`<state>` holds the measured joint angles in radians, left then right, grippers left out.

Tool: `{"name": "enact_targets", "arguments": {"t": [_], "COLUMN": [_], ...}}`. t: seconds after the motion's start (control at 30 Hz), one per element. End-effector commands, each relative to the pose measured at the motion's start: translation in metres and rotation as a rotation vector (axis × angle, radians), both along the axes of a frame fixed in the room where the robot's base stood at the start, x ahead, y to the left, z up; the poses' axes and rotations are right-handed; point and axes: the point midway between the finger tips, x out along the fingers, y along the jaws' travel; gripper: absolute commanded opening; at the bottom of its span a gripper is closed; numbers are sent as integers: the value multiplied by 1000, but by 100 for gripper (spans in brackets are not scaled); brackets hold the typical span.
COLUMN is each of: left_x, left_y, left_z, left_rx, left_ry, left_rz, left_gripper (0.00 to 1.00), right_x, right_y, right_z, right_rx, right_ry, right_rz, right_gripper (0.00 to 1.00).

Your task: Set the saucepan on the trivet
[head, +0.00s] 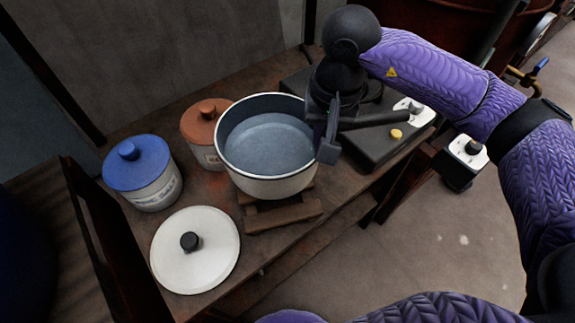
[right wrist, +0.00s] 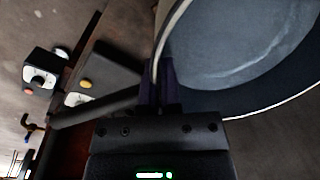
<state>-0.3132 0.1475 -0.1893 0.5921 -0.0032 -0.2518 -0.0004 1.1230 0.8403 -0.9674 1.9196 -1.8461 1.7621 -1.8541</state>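The saucepan (head: 268,183) is cream outside with a blue-grey inside, upright, its dark handle (head: 375,120) pointing right. It is over the back part of the brown wooden trivet (head: 285,215), whose front part shows below it. I cannot tell whether the pan's base touches the trivet. My right gripper (head: 328,140) is at the pan's right side, beside the handle. In the right wrist view its fingers (right wrist: 161,85) are close together on the pan's rim and wall (right wrist: 163,40). The handle (right wrist: 95,108) passes left of the fingers. My left gripper is not in view.
A blue-lidded canister (head: 143,170) and an orange-lidded canister (head: 205,130) stand left of the pan. A white lid (head: 197,252) with a black knob lies at front left. A dark hotplate (head: 375,150) with knobs is on the right, beneath the handle.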

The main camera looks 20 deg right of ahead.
Motion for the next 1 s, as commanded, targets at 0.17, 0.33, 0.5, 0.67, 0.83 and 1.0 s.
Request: {"name": "enact_targets", "arguments": {"t": [0.17, 0.33, 0.5, 0.67, 0.83, 1.0], "left_x": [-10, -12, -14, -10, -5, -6], "left_y": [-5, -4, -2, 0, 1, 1], "left_z": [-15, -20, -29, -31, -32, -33], "left_rx": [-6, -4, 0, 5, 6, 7], "left_ry": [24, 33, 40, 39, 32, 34], "left_rz": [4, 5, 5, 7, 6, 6], "left_gripper": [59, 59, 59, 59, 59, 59], "right_x": [0, 0, 0, 0, 0, 0], "right_y": [0, 0, 0, 0, 0, 0], "right_z": [-42, -60, -86, -95, -94, -97], "right_rx": [1, 1, 1, 2, 2, -1], "right_ry": [4, 2, 4, 0, -1, 3], "right_rz": [-2, -3, -4, -3, -3, -4], "right_gripper": [0, 0, 0, 0, 0, 23]}}
